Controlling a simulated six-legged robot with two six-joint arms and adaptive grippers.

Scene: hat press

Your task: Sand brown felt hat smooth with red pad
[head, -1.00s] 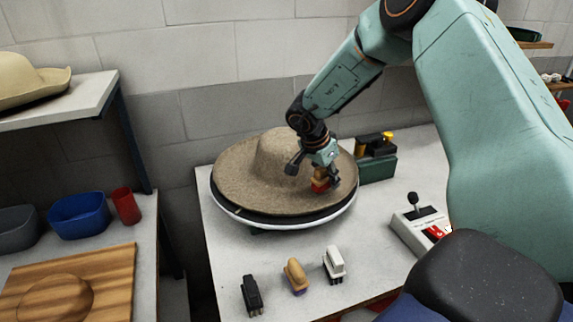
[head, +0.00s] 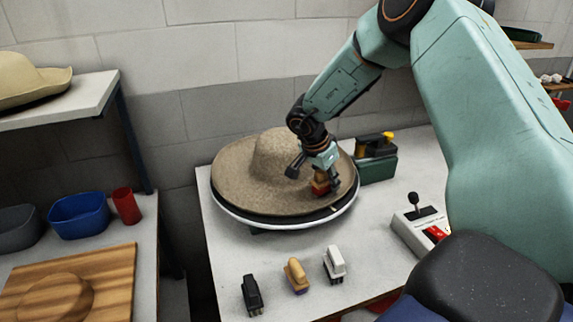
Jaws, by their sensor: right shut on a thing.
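The brown felt hat (head: 250,178) lies crown up on a round turntable with a pale rim (head: 285,226), on the white table. My right gripper (head: 321,180) is shut on a pad block with a tan top and a red underside, the red pad (head: 320,189). The pad is at the right part of the brim, in front of and to the right of the crown. It appears to touch the felt, though the fingers partly hide it. My left gripper is not in view.
Three handled blocks stand on the table front: black (head: 252,296), tan (head: 296,275) and white (head: 334,264). A joystick box (head: 420,228) is at right, a green device (head: 376,167) behind. A side table at left holds a blue bowl (head: 79,218) and red cup (head: 126,206).

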